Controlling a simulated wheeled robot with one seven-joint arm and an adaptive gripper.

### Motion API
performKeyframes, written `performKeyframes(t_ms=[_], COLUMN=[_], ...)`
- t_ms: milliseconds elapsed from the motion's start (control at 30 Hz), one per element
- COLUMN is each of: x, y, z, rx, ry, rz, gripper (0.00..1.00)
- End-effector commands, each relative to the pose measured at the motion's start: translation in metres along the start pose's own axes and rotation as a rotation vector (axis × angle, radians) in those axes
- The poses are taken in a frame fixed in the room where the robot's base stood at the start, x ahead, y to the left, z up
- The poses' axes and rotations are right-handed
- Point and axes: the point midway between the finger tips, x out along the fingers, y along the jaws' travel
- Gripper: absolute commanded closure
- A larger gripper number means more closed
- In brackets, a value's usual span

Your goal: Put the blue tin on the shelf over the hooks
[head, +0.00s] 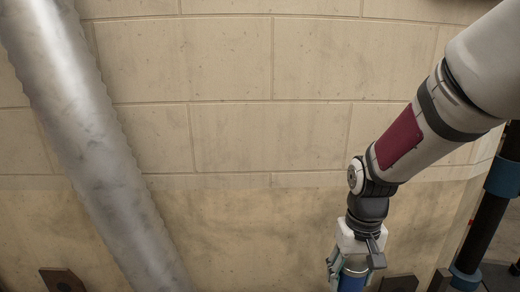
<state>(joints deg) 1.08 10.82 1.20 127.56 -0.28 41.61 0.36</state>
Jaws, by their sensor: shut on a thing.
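My gripper (352,268) hangs down at the bottom right of the head view, in front of the wall. It is shut on the blue tin (353,283), which sits between its fingers. Only the upper part of the tin shows, with a pale top; the rest is cut off by the bottom edge. I cannot make out a shelf or hooks in this view.
A pale block wall (240,130) fills the back. A thick grey metal tube (95,140) slants down on the left. A dark post with blue bands (490,215) stands at the right. Small brown pieces (62,280) show along the bottom edge, including right of the tin (398,283).

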Motion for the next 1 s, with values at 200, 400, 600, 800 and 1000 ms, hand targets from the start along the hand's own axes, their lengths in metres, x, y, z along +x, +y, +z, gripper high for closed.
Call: performKeyframes(t_ms=[200,400,600,800,1000], x=[-0.021,-0.042,-0.066,-0.091,-0.114], y=[-0.001,-0.001,-0.002,-0.002,-0.002], z=[-0.004,-0.009,-0.011,-0.013,-0.01], rx=[0.001,0.0,0.0,0.0,0.0], ry=[-0.001,-0.001,-0.003,-0.001,-0.002], rz=[-0.003,-0.006,-0.009,-0.01,-0.01], gripper=[0.84,0.84,0.84,0.84,0.84])
